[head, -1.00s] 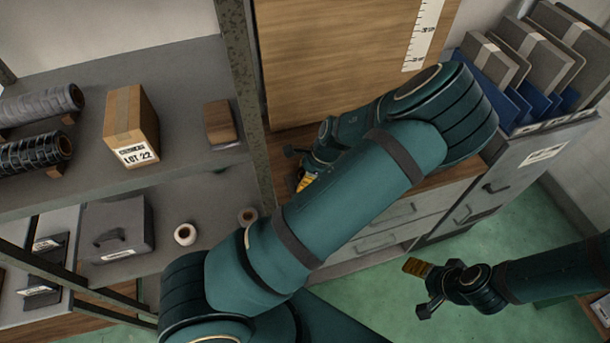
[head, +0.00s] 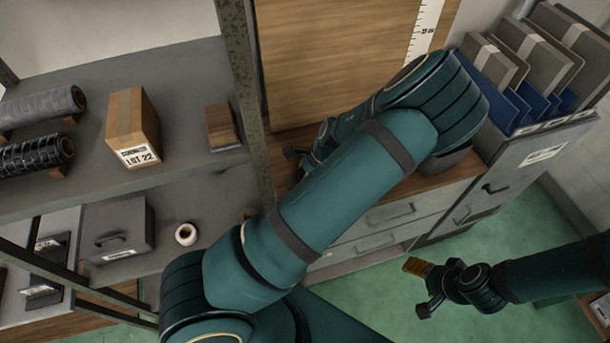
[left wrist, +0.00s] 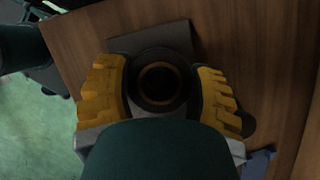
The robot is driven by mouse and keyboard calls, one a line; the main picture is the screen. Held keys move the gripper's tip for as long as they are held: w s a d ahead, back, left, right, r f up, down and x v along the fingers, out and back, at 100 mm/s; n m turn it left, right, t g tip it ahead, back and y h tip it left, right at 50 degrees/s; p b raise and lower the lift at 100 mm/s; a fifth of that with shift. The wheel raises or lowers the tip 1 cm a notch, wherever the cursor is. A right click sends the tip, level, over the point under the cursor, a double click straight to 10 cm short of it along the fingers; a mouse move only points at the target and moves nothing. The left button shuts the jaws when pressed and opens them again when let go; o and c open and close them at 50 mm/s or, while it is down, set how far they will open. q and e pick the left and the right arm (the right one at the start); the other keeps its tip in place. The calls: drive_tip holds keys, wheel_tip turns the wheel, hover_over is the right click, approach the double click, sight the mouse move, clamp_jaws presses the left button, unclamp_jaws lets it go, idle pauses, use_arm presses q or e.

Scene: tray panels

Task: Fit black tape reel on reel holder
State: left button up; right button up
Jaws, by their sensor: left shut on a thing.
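In the left wrist view the black tape reel (left wrist: 159,57), a dark ring with a brownish inner rim, sits between the two yellow finger pads of my left gripper (left wrist: 160,92). The gripper is shut on it. A grey plate (left wrist: 180,35) lies under or just behind the reel on the wooden top; it may be the reel holder's base. Whether a post stands inside the reel is too dark to tell. In the head view my left forearm hides the reel and most of that gripper. My right gripper (head: 424,286) is open and empty over the green floor.
A wooden-topped drawer cabinet (head: 385,213) stands against the wooden panel (head: 330,60). Left is a grey shelf with a LOT 22 box (head: 133,125), large rolls (head: 40,153), and a small white roll (head: 186,234) lower down. Blue and grey folders (head: 515,75) stand at the right.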

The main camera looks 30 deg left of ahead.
use_arm(q)
drive_tip(key=shift+f+b, duration=0.4)
drive_tip(key=shift+f, duration=0.15)
idle(0.4)
drive_tip(key=o, duration=0.8)
drive_tip(key=shift+o, duration=0.2)
drive_tip(key=shift+p+v, duration=1.1)
drive_tip(key=shift+v, duration=0.3)
drive_tip(key=v, duration=0.8)
drive_tip(key=shift+d, duration=0.15)
